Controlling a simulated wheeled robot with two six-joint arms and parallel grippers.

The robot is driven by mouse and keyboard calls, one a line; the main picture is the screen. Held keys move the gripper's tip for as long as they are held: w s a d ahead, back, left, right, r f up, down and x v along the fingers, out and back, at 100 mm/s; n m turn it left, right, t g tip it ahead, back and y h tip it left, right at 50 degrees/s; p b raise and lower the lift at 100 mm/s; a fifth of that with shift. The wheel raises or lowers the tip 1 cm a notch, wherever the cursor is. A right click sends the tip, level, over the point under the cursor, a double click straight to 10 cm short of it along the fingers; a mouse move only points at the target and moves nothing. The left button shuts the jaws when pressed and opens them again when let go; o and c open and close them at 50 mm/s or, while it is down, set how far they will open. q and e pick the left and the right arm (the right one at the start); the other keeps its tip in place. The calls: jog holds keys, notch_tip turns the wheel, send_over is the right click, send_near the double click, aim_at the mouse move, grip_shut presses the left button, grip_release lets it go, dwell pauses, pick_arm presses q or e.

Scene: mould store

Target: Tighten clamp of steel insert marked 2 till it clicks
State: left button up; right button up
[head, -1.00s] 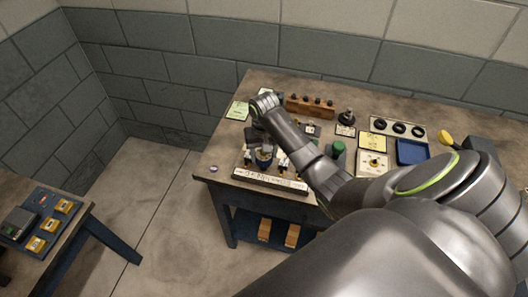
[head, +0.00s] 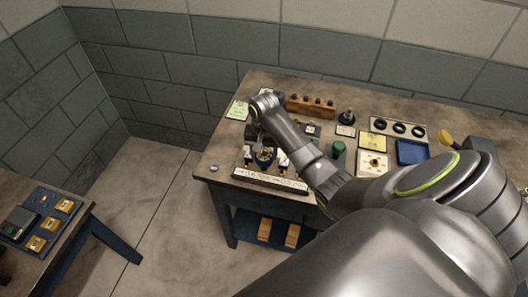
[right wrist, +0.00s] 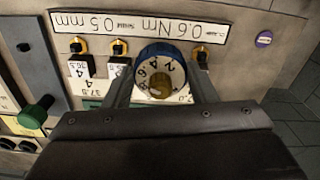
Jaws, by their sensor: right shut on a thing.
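My right gripper (right wrist: 163,82) is shut on a blue-rimmed, white-faced round dial (right wrist: 160,58), with one finger on each side of it. The dial carries numbers and has a brass-coloured centre. It stands among a row of small clamps with brass-coloured parts (right wrist: 118,46) and white tags, one reading 4. What lies under the dial is hidden, and I cannot make out a tag marked 2. In the head view the right gripper (head: 264,148) is over the front left of the bench, with the blue dial (head: 265,161) below it. My left gripper is not in view.
A white strip reading 0.6 Nm and 0.5 mm (right wrist: 136,26) runs along the bench's front edge. A purple disc (right wrist: 264,39) lies near the corner. A wooden rack (head: 311,105), green knob (head: 338,149) and blue tray (head: 412,152) are on the bench (head: 225,150).

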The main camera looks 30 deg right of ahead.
jog(key=shift+f, duration=0.15)
jog(key=shift+s+m, duration=0.1)
jog(key=shift+m, duration=0.7)
jog(key=shift+a+f+m, duration=0.1)
jog(key=shift+m, duration=0.7)
jog(key=shift+m, duration=0.8)
jog(key=shift+m, duration=0.8)
